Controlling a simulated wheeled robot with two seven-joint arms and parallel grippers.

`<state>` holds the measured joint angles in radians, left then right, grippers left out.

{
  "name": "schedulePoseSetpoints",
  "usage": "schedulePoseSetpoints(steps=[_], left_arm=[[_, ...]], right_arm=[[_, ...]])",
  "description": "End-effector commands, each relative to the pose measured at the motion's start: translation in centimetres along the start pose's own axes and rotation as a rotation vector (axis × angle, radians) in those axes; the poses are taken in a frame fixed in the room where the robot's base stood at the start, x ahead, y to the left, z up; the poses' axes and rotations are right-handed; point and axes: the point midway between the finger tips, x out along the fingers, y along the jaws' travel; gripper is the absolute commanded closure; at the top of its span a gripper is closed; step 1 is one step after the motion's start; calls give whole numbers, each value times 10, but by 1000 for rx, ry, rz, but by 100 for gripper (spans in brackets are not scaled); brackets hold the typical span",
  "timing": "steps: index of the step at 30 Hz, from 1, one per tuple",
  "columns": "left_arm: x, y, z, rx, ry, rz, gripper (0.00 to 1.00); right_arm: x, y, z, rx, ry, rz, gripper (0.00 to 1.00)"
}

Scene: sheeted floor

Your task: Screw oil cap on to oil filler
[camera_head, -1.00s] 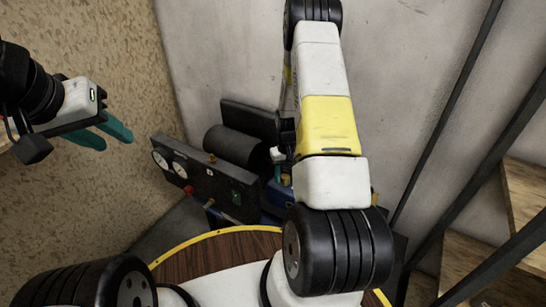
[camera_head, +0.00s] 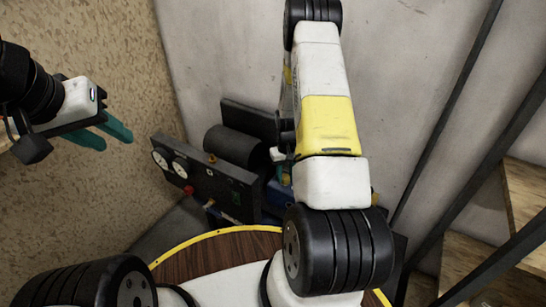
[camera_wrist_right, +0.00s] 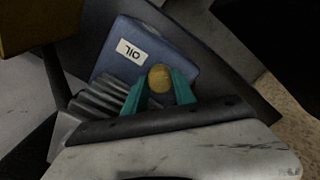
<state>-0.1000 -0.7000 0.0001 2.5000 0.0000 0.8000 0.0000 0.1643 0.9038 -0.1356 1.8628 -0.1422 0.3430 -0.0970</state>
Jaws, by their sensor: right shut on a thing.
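In the right wrist view, a round yellow cap (camera_wrist_right: 160,78) sits between the teal fingers of my right gripper (camera_wrist_right: 160,84), which is shut on it. The cap is in front of a blue block (camera_wrist_right: 182,48) with a white OIL label (camera_wrist_right: 131,51). The oil filler is hidden behind the cap and fingers, so I cannot tell whether the cap touches it. In the head view, my right arm mostly hides this spot; a bit of the blue block (camera_head: 272,194) shows. My left gripper (camera_head: 117,142) is open and empty at the left, away from the machine.
The machine has a black panel (camera_head: 225,186) with round white gauges and a dark cylinder (camera_head: 235,146). Grey ribbed fins (camera_wrist_right: 104,96) lie beside the blue block. A concrete wall (camera_head: 215,60) stands behind. Dark metal bars and wooden steps (camera_head: 525,195) are on the right.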

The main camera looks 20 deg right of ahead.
Motion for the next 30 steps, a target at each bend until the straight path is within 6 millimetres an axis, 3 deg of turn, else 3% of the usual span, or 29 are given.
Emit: schedulePoseSetpoints(steps=[12,18,22,28,29,30], left_arm=[[0,0,0,0,0,0,64],[0,0,0,0,0,0,64],[0,0,0,0,0,0,64],[0,0,0,0,0,0,64],[0,0,0,0,0,0,64],[0,0,0,0,0,0,64]], right_arm=[[0,-1,0,1037,-1,2,100],[0,-1,0,1474,0,2,100],[0,0,0,1592,-1,1,100],[0,0,0,1600,-1,1,100],[0,0,0,1599,-1,1,66],[0,0,0,1599,-1,1,58]])
